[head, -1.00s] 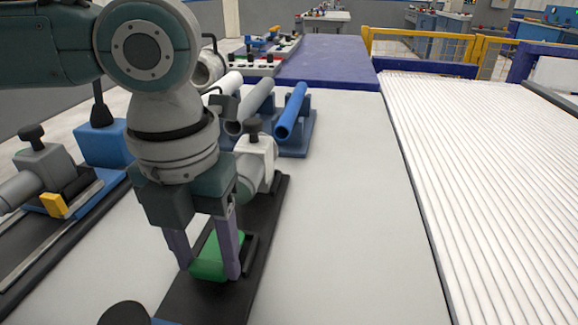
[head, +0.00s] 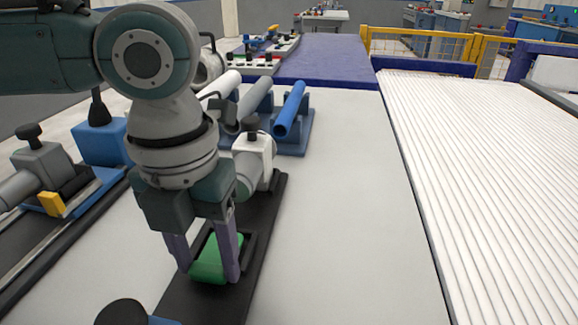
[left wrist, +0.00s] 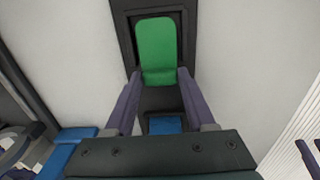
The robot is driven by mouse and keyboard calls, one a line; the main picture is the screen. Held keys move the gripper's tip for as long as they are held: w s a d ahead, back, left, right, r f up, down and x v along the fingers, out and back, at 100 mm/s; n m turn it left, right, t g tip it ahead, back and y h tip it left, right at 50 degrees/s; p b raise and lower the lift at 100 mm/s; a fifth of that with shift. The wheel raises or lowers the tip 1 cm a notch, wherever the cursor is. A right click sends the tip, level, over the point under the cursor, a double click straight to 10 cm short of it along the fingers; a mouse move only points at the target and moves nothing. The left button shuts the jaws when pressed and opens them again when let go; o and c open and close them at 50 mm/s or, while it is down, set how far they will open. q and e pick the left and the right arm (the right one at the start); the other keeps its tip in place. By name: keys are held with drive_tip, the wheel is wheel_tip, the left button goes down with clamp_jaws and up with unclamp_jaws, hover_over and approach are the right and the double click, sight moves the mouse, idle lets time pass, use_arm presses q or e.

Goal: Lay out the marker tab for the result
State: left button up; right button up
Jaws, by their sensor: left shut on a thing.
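A green tab (head: 209,261) lies tilted at a dark framed recess on a long black base plate (head: 262,215). My left gripper (head: 205,266) is above the plate, with its purple fingers on either side of the tab, shut on it. In the left wrist view the green tab (left wrist: 157,48) stretches beyond the fingertips (left wrist: 157,76), within the dark frame. Whether it rests on the recess floor cannot be told. Purple prongs at the lower right edge of the wrist view look like my right gripper (left wrist: 309,154), cut off, so its opening is unclear.
A white and grey clamp (head: 254,160) with a black knob stands at the plate's far end. Behind it, a blue pipe (head: 290,110) and others lie in cradles. A yellow tab (head: 52,203) sits on a left fixture. The grey tabletop (head: 345,220) right of the plate is clear.

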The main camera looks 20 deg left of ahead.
sight(209, 266)
use_arm(q)
drive_tip(key=shift+f, duration=0.4)
idle(0.3)
drive_tip(key=o, duration=1.4)
drive_tip(key=shift+r, duration=0.1)
wheel_tip(209, 266, up, 10)
drive_tip(key=p, duration=0.2)
